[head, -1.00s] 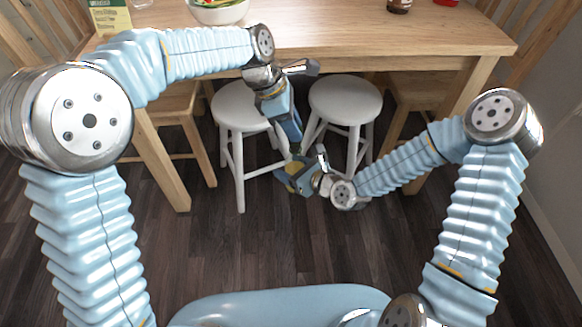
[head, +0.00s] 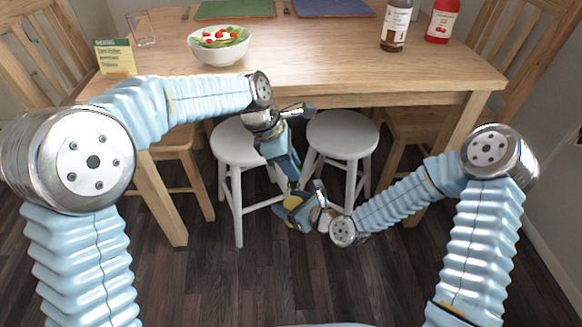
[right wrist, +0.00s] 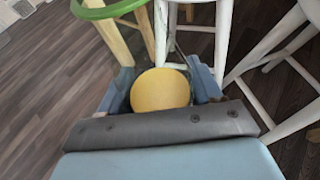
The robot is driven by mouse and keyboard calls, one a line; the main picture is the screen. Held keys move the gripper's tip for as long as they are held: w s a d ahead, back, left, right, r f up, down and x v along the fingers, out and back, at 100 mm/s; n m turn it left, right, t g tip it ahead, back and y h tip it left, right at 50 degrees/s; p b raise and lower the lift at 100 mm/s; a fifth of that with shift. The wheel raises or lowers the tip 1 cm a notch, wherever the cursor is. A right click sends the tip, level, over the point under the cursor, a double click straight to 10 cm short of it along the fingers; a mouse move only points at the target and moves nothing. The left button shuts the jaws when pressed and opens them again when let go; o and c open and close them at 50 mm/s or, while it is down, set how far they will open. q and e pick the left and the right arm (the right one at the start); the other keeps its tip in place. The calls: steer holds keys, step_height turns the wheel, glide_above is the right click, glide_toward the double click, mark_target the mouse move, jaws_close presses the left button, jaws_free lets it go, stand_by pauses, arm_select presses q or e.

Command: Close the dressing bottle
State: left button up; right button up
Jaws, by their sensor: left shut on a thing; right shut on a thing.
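Both grippers meet low in front of the table. My right gripper (head: 292,203) is shut on a yellow round thing (right wrist: 160,90), which appears to be the dressing bottle seen end-on between the fingers in the right wrist view. A little yellow (head: 291,202) shows there in the head view too. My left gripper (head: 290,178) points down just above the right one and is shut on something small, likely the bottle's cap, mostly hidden. I cannot tell whether cap and bottle touch.
White stools (head: 342,135) stand close behind the grippers. A green curved band (right wrist: 108,9) is unclear.

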arm_select(q)
steer(key=shift+f, duration=0.9)
steer(key=shift+f, duration=0.55)
